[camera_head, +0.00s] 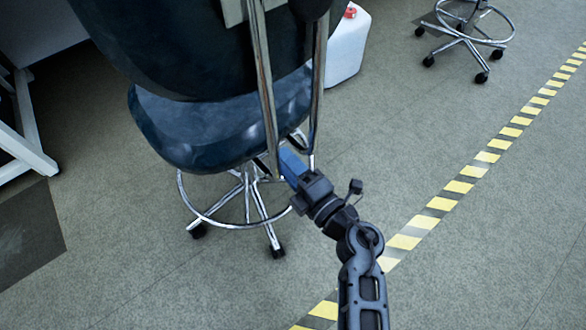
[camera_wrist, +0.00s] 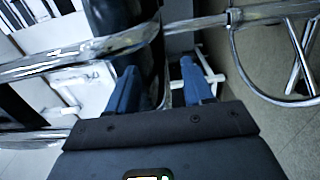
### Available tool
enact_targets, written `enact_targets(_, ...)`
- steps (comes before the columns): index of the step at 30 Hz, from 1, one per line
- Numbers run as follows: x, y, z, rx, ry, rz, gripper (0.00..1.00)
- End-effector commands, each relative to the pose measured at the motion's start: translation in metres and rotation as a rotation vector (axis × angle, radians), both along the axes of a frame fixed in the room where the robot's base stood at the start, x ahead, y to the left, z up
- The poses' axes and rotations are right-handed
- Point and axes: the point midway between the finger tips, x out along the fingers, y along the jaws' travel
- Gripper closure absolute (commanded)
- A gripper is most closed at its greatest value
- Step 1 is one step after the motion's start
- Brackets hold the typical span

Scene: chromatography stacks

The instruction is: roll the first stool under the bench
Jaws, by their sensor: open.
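The near stool (camera_head: 205,125) has a dark blue seat, a dark backrest, two chrome back tubes, a chrome foot ring and casters. It stands upright on the floor, its backrest toward me. My gripper (camera_head: 289,160) is open beside the lower ends of the back tubes, at the seat's right rear. In the wrist view its two blue fingers (camera_wrist: 162,82) are spread apart, with chrome tubes (camera_wrist: 85,55) crossing just beyond them. I cannot tell whether a finger touches a tube. A white bench frame (camera_head: 27,135) shows at the left edge, mostly cut off.
A second stool base (camera_head: 465,35) stands at the upper right. A white container with a red cap (camera_head: 348,45) stands behind the near stool. A yellow-and-black floor stripe (camera_head: 440,204) runs diagonally at right. The floor between stool and bench frame looks clear, with a dark patch (camera_head: 28,235).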

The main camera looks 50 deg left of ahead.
Motion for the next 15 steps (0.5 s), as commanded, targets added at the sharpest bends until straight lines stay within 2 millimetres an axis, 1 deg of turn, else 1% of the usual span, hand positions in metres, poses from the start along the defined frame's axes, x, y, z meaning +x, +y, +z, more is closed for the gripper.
enact_targets(2,0.0000,-0.0002,0.0000,0.000,0.000,0.000,0.49)
enact_targets(15,0.0000,-0.0005,-0.0006,-0.001,0.000,0.000,0.90)
